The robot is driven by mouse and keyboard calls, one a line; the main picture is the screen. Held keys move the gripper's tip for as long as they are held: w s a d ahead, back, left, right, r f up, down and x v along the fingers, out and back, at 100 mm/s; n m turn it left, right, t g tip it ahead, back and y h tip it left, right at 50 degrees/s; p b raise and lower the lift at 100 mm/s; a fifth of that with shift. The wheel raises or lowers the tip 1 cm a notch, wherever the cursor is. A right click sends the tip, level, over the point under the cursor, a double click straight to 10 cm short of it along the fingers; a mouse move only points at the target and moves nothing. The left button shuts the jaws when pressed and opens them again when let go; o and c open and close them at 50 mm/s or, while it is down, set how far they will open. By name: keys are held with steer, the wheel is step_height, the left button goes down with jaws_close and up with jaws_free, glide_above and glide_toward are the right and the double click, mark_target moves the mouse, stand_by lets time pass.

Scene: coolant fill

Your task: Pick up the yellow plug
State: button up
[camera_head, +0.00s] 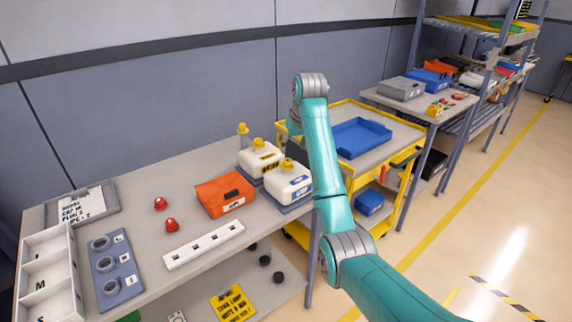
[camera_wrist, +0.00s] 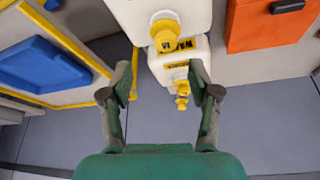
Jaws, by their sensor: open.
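A small yellow plug-like piece (camera_wrist: 182,96) with a stepped, knobbed shape shows in the wrist view, just past the farther white jug. In the head view a yellow-topped piece (camera_head: 243,129) stands at the back of the table behind the jugs; it looks like the same thing. My gripper (camera_wrist: 160,74) is open and empty. In the wrist view the yellow piece lies between the fingers in the picture, nearer the right finger, and no contact shows. In the head view my arm hides the gripper.
Two white jugs with yellow caps, the rear jug (camera_head: 260,157) and the front jug (camera_head: 289,184), stand close by. An orange box (camera_head: 224,194) is left of them. A yellow cart with a blue tray (camera_head: 360,138) stands to the right. Red knobs (camera_head: 160,204) lie farther left.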

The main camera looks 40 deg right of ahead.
mark_target(288, 160)
steer(key=shift+x, duration=1.2)
steer(key=x, duration=0.2)
steer(key=a+x, duration=0.1)
steer(key=x, duration=0.1)
steer(key=shift+w+d+f, duration=0.15)
steer(key=shift+w+f, duration=0.05)
steer(key=shift+f, duration=0.35)
steer(key=c, duration=0.9)
